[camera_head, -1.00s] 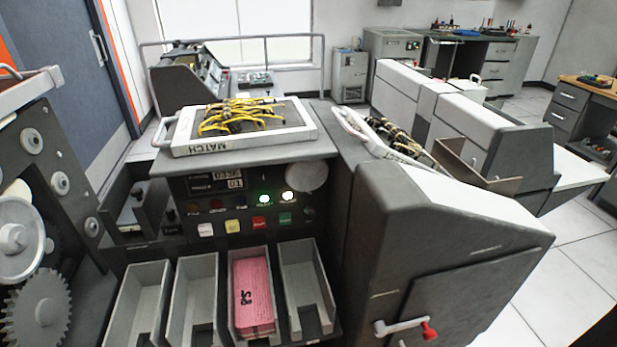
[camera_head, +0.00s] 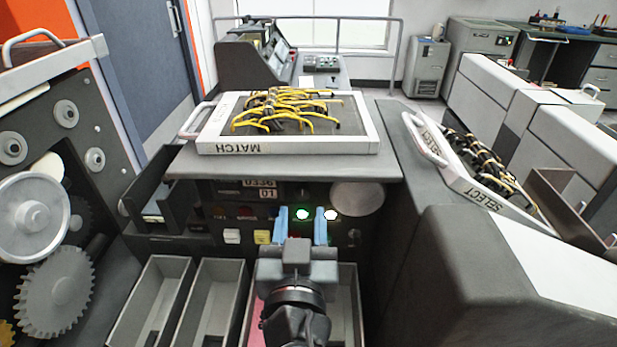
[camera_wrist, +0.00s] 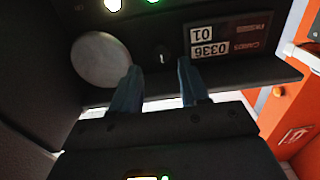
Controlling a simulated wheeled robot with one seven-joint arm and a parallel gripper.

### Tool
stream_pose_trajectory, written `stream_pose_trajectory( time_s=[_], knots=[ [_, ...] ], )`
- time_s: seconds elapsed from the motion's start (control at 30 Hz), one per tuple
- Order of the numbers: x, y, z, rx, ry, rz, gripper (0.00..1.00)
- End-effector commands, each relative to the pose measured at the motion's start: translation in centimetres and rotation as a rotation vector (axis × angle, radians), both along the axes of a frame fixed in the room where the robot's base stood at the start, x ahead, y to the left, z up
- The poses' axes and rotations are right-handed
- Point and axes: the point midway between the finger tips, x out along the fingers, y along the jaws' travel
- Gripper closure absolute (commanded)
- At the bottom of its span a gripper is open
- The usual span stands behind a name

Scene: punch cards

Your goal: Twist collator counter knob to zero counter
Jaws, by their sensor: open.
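The collator's counter display (camera_head: 262,186) shows on the dark panel under the overhanging top, reading 0336 with 01 below. In the wrist view the display (camera_wrist: 209,41) appears upside down. A small dark knob with a white mark (camera_wrist: 165,52) sits beside the display, between it and a round grey disc (camera_wrist: 101,60). My gripper (camera_head: 301,215) is open and empty in front of the panel, its two blue fingers pointing at it. In the wrist view my gripper (camera_wrist: 160,68) has its fingertips spread to either side of the knob's line, apparently short of it.
The collator's top (camera_head: 390,172) overhangs the panel and carries a MATCH plugboard (camera_head: 370,145) with yellow wires. Lit buttons (camera_head: 302,213) lie just behind my fingers. Card bins (camera_head: 150,300) stand below. A sloped dark housing (camera_head: 470,270) bounds the right, gears (camera_head: 55,290) the left.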

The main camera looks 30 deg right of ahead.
Motion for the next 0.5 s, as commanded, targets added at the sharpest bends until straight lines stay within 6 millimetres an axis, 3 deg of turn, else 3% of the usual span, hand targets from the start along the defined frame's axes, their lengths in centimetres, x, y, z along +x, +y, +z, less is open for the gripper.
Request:
stream_pose_trajectory(
  time_s=[0.5],
  knots=[
    [4.1, -3.0, -0.1, 0.000, 0.000, 0.000, 0.55]
  ],
)
